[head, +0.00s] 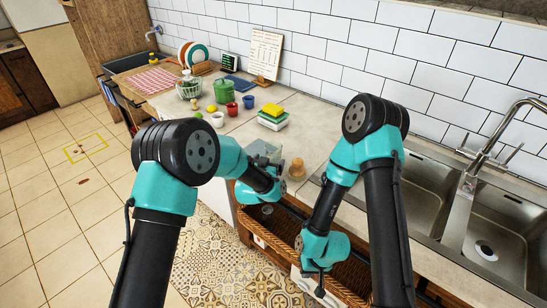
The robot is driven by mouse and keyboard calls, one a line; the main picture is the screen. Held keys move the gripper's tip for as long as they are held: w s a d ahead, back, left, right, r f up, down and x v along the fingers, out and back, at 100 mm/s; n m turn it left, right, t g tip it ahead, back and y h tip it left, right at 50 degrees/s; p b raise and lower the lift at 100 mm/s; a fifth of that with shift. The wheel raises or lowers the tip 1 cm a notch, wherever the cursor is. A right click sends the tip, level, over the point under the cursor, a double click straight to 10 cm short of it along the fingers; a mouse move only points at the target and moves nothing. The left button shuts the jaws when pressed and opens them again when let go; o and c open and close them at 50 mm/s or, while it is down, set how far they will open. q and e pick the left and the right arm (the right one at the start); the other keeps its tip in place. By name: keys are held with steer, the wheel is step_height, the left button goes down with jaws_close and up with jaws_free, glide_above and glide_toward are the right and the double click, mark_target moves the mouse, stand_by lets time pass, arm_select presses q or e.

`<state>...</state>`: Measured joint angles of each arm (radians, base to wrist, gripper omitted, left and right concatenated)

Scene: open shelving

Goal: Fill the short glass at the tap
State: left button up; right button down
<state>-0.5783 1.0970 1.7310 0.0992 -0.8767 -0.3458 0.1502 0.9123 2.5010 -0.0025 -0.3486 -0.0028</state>
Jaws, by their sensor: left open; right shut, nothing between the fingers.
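The tap (484,148) is a tall chrome faucet arching over the double steel sink at the right. A small, round, clear-looking item (267,209) shows inside the pulled-out wicker drawer, just below my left wrist; it is too small to tell whether it is the short glass. My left gripper (270,191) is open above the back left of this drawer, its fingers mostly hidden by its own wrist. My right gripper (320,287) is shut and empty, pointing down over the front part of the drawer.
The wicker drawer (282,228) juts out below the counter.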

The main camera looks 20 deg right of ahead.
mark_target(271, 159)
arm_select(q)
steer(key=shift+x, duration=2.55)
steer(key=shift+s+d+f, duration=0.1)
steer(key=c, duration=1.2)
steer(key=shift+r, duration=0.3)
steer(key=f+v, duration=0.1)
steer(key=v, duration=0.5)
steer(key=f+v, duration=0.1)
steer(key=v, duration=0.4)
steer(key=f+v, duration=0.1)
steer(key=v, duration=0.5)
steer(key=shift+s+a+f, duration=0.15)
steer(key=shift+s+a, duration=0.2)
steer(key=shift+s, duration=0.25)
